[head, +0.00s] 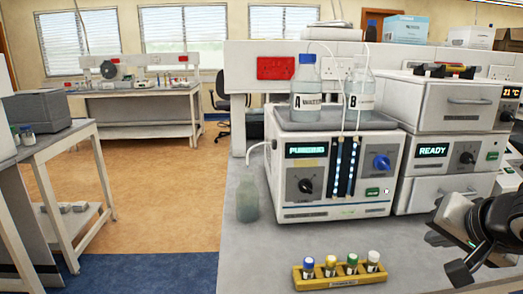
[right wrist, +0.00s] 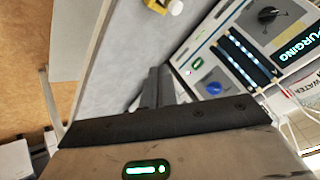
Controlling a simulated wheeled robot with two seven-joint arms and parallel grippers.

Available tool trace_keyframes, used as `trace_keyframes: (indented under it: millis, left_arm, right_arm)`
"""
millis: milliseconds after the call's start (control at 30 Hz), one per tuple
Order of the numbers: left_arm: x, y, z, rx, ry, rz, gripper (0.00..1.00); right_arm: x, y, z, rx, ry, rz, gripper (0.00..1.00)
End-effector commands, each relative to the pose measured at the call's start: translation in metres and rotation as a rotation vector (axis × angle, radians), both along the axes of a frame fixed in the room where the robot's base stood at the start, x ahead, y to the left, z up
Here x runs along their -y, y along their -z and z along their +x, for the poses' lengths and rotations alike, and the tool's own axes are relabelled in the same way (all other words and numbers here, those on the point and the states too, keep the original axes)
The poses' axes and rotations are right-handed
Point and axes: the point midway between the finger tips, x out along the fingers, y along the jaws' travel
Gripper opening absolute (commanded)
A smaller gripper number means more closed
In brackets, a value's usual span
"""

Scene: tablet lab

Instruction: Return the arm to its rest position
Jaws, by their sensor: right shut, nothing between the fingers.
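My right gripper (head: 462,264) is at the right edge of the head view, above the grey bench and in front of the stacked instruments. Its arm comes in from the right and is partly cut off. In the right wrist view its two dark fingers (right wrist: 156,88) are together with nothing between them. The gripper is apart from the pump unit (head: 335,180), which shows "PURGING" and also appears tilted in the right wrist view (right wrist: 240,60). My left gripper is in neither view.
A yellow rack (head: 340,282) with several capped vials stands at the bench front, left of the gripper. Bottles A (head: 305,100) and B (head: 358,98) stand on the pump unit. A waste bottle (head: 247,200) is to its left. Bench between rack and gripper is clear.

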Motion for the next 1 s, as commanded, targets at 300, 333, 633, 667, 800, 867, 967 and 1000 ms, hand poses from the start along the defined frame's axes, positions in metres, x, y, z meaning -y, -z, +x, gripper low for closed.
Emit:
trace_keyframes:
  millis: [300,333,633,667,800,867,967,1000]
  left_arm:
    - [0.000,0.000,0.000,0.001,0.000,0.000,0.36]
    - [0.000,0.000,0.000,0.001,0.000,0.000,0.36]
    - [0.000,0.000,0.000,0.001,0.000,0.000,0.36]
    - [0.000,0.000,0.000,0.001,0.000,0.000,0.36]
    - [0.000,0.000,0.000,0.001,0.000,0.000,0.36]
    - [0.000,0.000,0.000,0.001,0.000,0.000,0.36]
    - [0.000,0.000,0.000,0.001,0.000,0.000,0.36]
    - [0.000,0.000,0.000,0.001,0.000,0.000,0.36]
  right_arm:
    - [-0.073,0.043,-0.017,-0.164,-0.054,0.393,0.00]
    - [-0.081,0.046,-0.020,-0.185,-0.055,0.441,0.00]
    - [-0.196,0.060,-0.069,-0.637,0.076,1.298,0.00]
    - [-0.209,0.056,-0.075,-0.728,0.132,1.448,0.00]
    - [-0.228,0.035,-0.072,-1.239,0.585,2.224,0.00]
    - [-0.215,0.043,-0.059,-1.462,0.873,2.534,0.00]
    - [-0.181,0.094,-0.044,1.184,-0.981,-1.962,0.00]
    - [-0.169,0.123,-0.045,1.043,-0.972,-1.712,0.00]
